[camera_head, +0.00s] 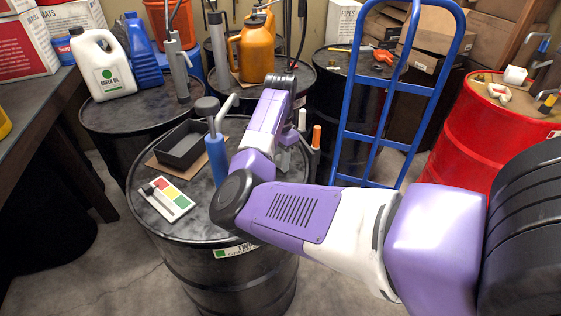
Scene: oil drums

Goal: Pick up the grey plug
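I cannot make out a grey plug for certain. My arm reaches in from the right over the near black drum (215,275), and its purple forearm covers part of the drum top. My gripper (290,142) is at the far end of the forearm, low over the drum's right side. It is mostly hidden behind the forearm, so its fingers and anything between them are not clear.
On the near drum are a black tray (183,158) on cardboard, a colour card (167,198) and a blue pump (217,158) with a grey knob. Several drums stand behind. A blue hand truck (414,88) and red drum (466,130) are at right.

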